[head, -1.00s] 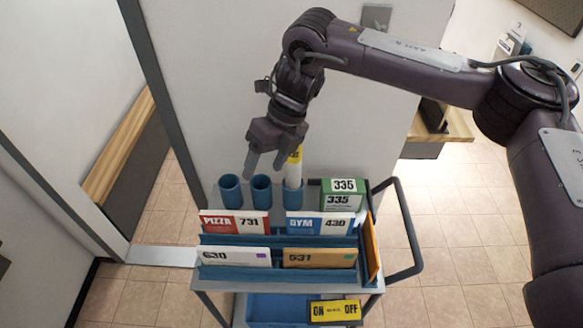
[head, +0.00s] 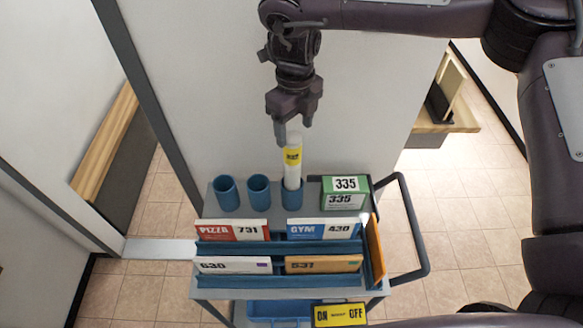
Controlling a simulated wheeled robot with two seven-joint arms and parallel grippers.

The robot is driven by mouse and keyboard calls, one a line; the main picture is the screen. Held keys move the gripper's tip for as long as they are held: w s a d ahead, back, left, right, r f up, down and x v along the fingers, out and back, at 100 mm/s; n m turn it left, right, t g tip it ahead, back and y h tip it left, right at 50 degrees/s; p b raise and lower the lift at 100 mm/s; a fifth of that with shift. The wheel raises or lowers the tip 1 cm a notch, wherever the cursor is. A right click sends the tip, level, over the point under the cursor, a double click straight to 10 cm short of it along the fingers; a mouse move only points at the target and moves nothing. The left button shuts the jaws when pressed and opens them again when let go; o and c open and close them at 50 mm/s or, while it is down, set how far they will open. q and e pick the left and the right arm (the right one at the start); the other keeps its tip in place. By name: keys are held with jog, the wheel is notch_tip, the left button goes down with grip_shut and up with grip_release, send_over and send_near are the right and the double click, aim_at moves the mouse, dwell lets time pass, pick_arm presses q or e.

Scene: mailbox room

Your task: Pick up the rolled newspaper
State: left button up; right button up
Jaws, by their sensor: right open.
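The rolled newspaper (head: 292,172) is a white roll with a yellow label. It stands upright in the rightmost blue cup (head: 292,196) on the cart's top shelf. My right gripper (head: 294,136) points down with its fingers spread, just above and around the level of the roll's top end. It is open. I cannot tell whether a finger touches the roll. My left gripper is not in view.
Two empty blue cups (head: 226,192) stand to the left. Mail pieces such as the red PIZZA card (head: 232,230) stand in racks in front. A wall is behind; the cart's handle (head: 412,225) juts out right.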

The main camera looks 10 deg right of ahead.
aim_at(292, 136)
jog(key=shift+s+a+f+p, duration=0.1)
jog(key=shift+s+f+p, duration=0.1)
jog(key=shift+f+p, duration=0.25)
jog(key=shift+s+a+f+p, duration=0.1)
jog(key=shift+s+f+p, duration=0.1)
jog(key=shift+f+p, duration=0.2)
jog(key=f, duration=0.2)
jog(key=shift+w+f+p, duration=0.25)
jog(key=shift+f+p, duration=0.1)
jog(key=shift+f, duration=0.4)
jog(key=shift+c, duration=0.3)
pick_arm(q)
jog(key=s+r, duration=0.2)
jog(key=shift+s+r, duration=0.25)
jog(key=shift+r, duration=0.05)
pick_arm(e)
grip_shut()
